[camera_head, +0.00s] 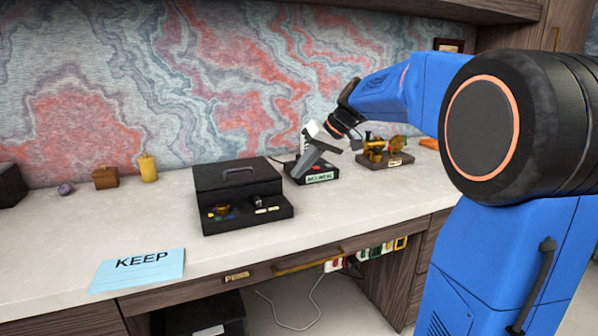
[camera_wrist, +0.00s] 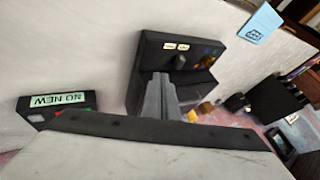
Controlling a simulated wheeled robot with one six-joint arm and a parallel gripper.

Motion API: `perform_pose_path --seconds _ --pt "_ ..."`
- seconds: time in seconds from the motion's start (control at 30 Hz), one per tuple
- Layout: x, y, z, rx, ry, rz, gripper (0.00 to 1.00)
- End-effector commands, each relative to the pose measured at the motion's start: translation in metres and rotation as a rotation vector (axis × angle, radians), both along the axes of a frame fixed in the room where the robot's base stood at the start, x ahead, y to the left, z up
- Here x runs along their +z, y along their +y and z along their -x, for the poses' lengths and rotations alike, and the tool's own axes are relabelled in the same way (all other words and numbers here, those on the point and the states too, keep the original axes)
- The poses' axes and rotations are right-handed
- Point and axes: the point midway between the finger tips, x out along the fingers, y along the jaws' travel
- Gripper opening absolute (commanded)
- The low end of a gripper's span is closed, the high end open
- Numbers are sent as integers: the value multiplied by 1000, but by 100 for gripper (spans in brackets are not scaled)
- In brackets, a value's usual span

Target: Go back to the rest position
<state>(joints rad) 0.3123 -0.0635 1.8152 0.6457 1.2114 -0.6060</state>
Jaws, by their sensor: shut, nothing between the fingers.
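My gripper (camera_head: 305,166) is shut and empty at the end of my blue arm. In the head view it hangs over the back of the desk, in front of the black box labelled "NO NEW" (camera_head: 322,177), overlapping it. In the wrist view my gripper's closed grey fingers (camera_wrist: 160,88) point toward the black organizer box (camera_wrist: 148,58). I cannot tell the exact gap between the fingertips and the things around them.
The black lidded organizer (camera_head: 238,180) stands left of my gripper. A small wooden stand with brass pieces (camera_head: 385,161) is to the right. A blue "KEEP" card (camera_head: 138,271) lies at the front left. A yellow candle (camera_head: 148,169) and wooden box (camera_head: 105,178) stand farther left.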

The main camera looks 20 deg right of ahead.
Motion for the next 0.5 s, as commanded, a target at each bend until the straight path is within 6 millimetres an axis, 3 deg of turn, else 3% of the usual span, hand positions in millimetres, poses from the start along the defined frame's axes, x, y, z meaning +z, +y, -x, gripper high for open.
perform_pose_path --seconds 0.3,0.37,0.5 --pt "0 2 4 -1 2 4 0" --pt "-1 6 11 -4 7 14 0" --pt "-9 19 47 -20 27 55 0"
